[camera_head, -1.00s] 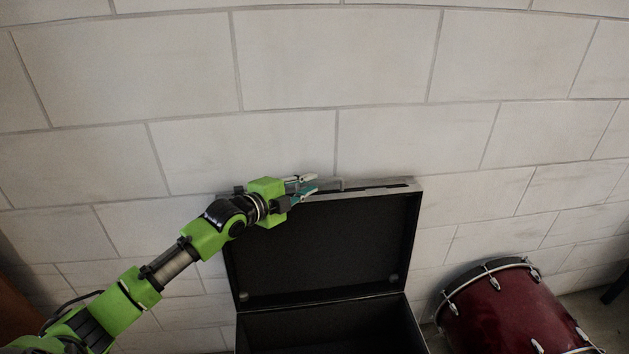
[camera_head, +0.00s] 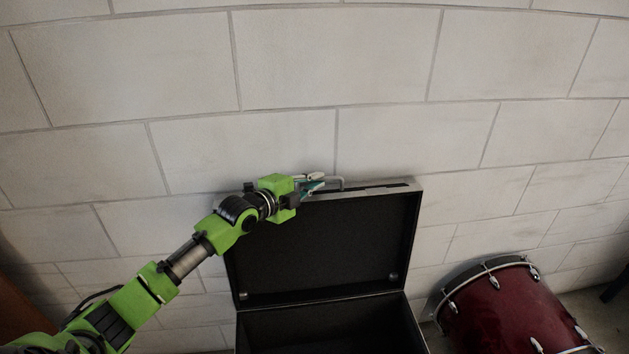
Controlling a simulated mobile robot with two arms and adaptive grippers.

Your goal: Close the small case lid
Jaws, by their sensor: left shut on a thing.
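The small case (camera_head: 325,330) is black inside with a grey metal rim, and it stands open at the bottom middle of the head view. Its lid (camera_head: 325,245) is raised upright against the wall side. My left gripper (camera_head: 318,183) is at the lid's top edge, left of its middle, by the grey handle (camera_head: 336,181). Its fingers are shut on the handle. The fingers partly cover the handle's left part. The lower part of the case is cut off by the picture's bottom edge. My right gripper is not in view.
A pale block wall (camera_head: 330,70) stands behind the case. A dark red drum (camera_head: 510,310) with a metal hoop lies to the right, a short gap from the case. A brown edge (camera_head: 12,315) shows at the lower left.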

